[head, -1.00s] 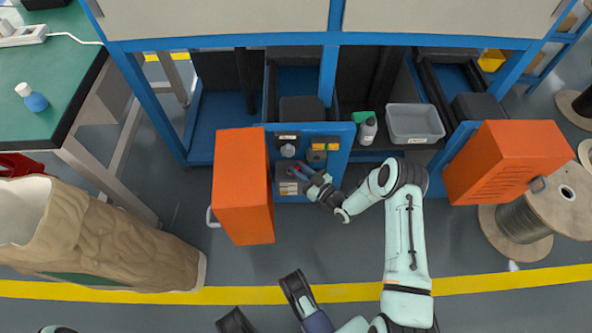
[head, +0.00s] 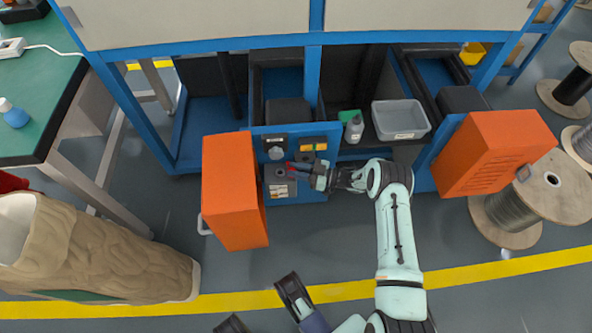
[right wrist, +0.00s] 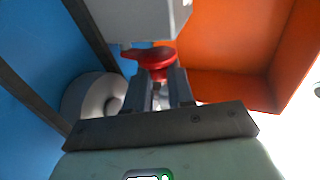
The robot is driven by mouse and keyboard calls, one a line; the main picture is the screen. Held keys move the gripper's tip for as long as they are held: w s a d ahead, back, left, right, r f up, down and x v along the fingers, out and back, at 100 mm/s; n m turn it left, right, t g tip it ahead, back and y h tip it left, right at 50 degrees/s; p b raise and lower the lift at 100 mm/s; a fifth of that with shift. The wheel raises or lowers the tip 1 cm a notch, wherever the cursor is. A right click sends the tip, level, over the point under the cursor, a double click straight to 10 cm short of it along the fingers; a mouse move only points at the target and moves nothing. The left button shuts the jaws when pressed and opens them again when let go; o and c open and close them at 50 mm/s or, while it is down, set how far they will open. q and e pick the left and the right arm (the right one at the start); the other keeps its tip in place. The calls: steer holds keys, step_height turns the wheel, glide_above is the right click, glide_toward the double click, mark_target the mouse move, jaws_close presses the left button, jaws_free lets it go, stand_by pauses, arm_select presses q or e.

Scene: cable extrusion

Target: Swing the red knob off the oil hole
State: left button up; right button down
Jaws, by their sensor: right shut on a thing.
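The red knob (right wrist: 156,60) is between the two fingers of my right gripper (right wrist: 160,88) in the right wrist view; they are shut on it. In the head view my right gripper (head: 298,168) reaches from the right across the front of a blue panel (head: 310,215), its forearm nearly level. Only a little red shows at its tip. A pale round part with a dark opening (right wrist: 97,98) lies left of the knob in the wrist view. I cannot tell whether it is the oil hole.
An orange cabinet door (head: 230,190) stands close left of the panel, and another orange box (head: 495,153) is to the right. A grey bin (head: 401,120) and a small bottle (head: 354,129) sit right of the panel.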

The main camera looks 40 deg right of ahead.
steer(key=shift+f, duration=0.1)
steer(key=c, duration=1)
jaws_free()
arm_select(q)
steer(key=shift+t, duration=0.8)
steer(key=w, duration=0.1)
steer(key=w+r+p, duration=0.1)
steer(key=w, duration=0.1)
steer(key=w+r+p, duration=0.1)
steer(key=shift+w+d+r, duration=0.1)
steer(key=shift+w+d, duration=0.1)
steer(key=shift+d, duration=0.05)
arm_select(e)
steer(key=v, duration=1.3)
steer(key=shift+s+d, duration=0.1)
steer(key=shift+d, duration=0.05)
